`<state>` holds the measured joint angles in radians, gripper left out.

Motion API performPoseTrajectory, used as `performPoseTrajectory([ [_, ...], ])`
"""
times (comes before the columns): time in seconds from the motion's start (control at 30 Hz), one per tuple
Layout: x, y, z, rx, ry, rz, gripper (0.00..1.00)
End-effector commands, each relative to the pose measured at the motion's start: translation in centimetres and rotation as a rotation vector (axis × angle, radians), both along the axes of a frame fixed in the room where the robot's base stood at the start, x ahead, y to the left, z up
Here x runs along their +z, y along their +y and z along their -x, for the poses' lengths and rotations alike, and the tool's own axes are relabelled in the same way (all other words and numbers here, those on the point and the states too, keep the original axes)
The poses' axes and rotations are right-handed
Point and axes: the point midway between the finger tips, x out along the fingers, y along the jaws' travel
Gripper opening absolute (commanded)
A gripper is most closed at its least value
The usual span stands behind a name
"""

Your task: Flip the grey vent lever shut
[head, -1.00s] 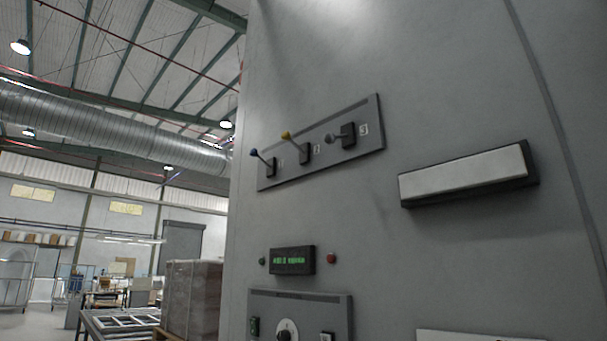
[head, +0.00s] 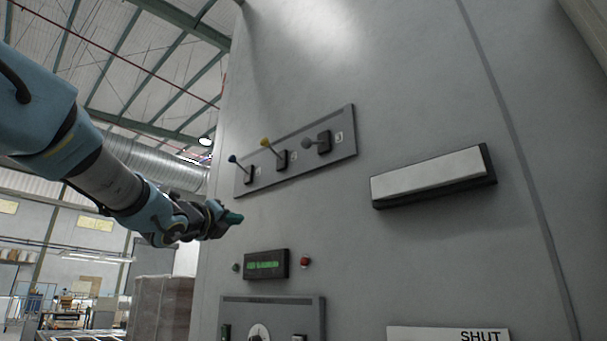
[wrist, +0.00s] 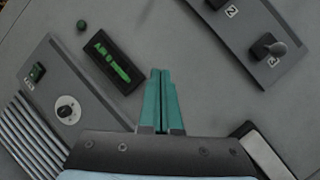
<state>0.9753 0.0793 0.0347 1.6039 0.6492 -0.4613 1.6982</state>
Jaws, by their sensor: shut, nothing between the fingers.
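The grey lever (head: 312,143) is the rightmost of three on a grey plate on the machine's wall, beside the label 3. Its grey knob points left and toward me. In the wrist view the grey lever (wrist: 278,47) is at the upper right.
Below the levers are a green-lit display (head: 265,264), a red button (head: 305,263) and a panel with a dial (head: 259,333). A pale bar-shaped box (head: 434,177) juts out to the right. A sign reading SHUT (head: 448,334) is at the bottom. The wall between is bare.

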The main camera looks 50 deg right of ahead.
Motion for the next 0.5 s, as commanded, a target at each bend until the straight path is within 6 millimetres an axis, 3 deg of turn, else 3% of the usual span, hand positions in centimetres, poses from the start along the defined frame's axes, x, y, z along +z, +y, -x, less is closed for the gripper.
performPoseTrajectory([
  [0.03,1.9,-1.1,2.8,-0.042,-0.109,0.021,0.0],
  [0.1,4.5,-2.1,6.1,-0.082,-0.252,0.048,0.0],
  [0.2,7.1,-2.7,9.8,-0.119,-0.409,0.086,0.0],
  [0.33,9.0,-3.0,12.6,-0.139,-0.522,0.118,0.0],
  [0.5,9.6,-3.0,13.4,-0.143,-0.559,0.13,0.0],
])
